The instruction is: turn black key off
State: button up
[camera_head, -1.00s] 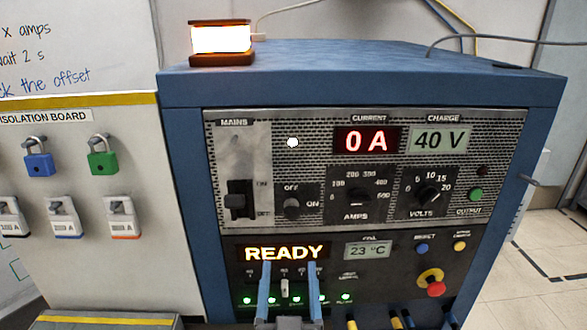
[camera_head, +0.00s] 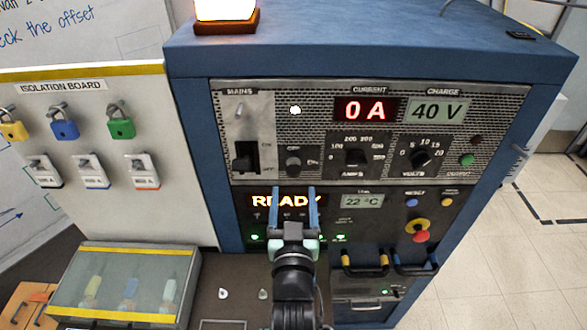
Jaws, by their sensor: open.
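The black key (camera_head: 293,161) is a small dark knob on the upper metal panel of the blue power cabinet (camera_head: 372,55). It sits under a lit white lamp (camera_head: 295,110), between OFF and ON marks. Which mark it points to is too small to tell. My gripper (camera_head: 295,190) is open and empty, with its two blue fingers pointing up at the panel. The fingertips show just below the key in the picture, in front of the READY display (camera_head: 262,200), and are not around the key.
The mains lever (camera_head: 245,157) is close left of the key and the amps knob (camera_head: 356,157) close right. A red stop button (camera_head: 420,236) and handles (camera_head: 365,264) are lower right. A clear-lidded box (camera_head: 125,280) stands lower left, under the isolation board (camera_head: 100,150).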

aim_at(293, 176)
jog(key=w, duration=0.6)
jog(key=shift+w+p, duration=0.3)
grip_shut()
